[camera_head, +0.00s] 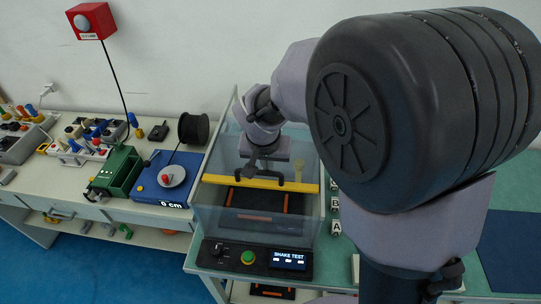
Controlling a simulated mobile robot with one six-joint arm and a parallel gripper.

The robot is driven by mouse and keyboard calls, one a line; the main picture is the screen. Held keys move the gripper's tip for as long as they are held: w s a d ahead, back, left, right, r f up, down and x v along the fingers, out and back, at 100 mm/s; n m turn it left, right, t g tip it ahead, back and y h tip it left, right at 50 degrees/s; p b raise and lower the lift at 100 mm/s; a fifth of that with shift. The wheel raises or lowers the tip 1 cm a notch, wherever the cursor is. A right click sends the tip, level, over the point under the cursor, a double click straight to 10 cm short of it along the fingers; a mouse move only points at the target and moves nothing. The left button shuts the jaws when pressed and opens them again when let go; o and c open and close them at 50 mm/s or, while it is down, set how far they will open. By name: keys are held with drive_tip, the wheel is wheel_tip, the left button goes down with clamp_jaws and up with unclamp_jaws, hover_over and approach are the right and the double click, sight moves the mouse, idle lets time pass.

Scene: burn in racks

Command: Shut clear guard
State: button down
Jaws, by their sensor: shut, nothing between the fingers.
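The clear guard (215,212) is a see-through box around the shake test station at the middle of the view. Its clear panels reach up behind my wrist at the back left; how far it is open is hard to tell. A yellow bar (222,180) with a dark handle-like bracket runs across it. My gripper (251,172) is shut and empty, pointing down close to the bar. I cannot tell whether it touches the bar or bracket. Part of the guard's right side and back is hidden by my arm.
The control panel (228,255) with a green button and "SHAKE TEST" display sits in front of the guard. A blue scale (160,188), green box (117,172) and black spool (194,128) stand on the left bench. Letter blocks (335,204) lie right of the guard.

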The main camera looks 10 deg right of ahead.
drive_tip(key=s+a+b, duration=0.2)
drive_tip(key=s+b, duration=0.1)
drive_tip(key=s, duration=0.4)
drive_tip(key=shift+s+a, duration=0.2)
drive_tip(key=shift+s, duration=0.15)
drive_tip(key=shift+f, duration=0.1)
wheel_tip(320, 180, up, 10)
drive_tip(key=p, duration=0.4)
drive_tip(key=s+d+f+t+y+b, duration=0.1)
drive_tip(key=s+d+f+b, duration=0.1)
drive_tip(key=s, duration=0.4)
drive_tip(key=s+d+f+t+y+b, duration=0.1)
drive_tip(key=s+d+f+y+b, duration=0.1)
drive_tip(key=s+b, duration=0.3)
drive_tip(key=shift+s+d+f+m, duration=0.15)
drive_tip(key=shift+s+f+m, duration=0.2)
drive_tip(key=shift+s, duration=0.85)
